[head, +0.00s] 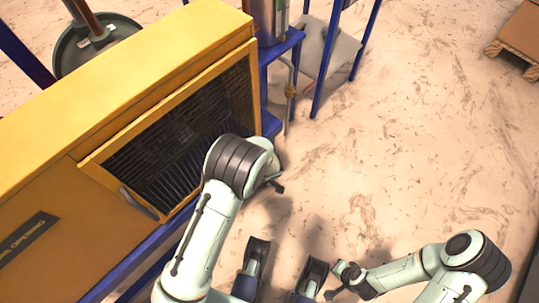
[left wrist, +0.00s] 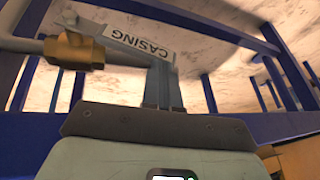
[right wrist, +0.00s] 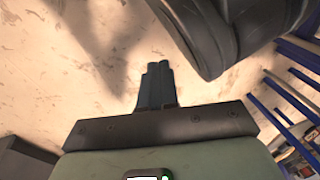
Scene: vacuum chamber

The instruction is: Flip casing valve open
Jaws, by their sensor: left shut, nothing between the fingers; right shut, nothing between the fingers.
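The casing valve (left wrist: 75,50) has a brass body on a pale pipe and shows at the upper left of the left wrist view. A white CASING label (left wrist: 140,38), upside down, is beside it. In the head view a small brass part, likely this valve (head: 290,91), is on the blue frame right of the yellow casing. My left gripper (left wrist: 161,70) is shut and empty, its tips overlapping the label's lower edge in view. My right gripper (right wrist: 158,68) is shut and empty over bare floor, away from the valve.
The yellow casing (head: 110,100) with a dark grille (head: 185,135) fills the left of the head view. Blue frame posts (head: 325,60) stand beyond the valve. The sandy floor (head: 420,130) at the right is open. A wooden pallet (head: 515,45) lies far right.

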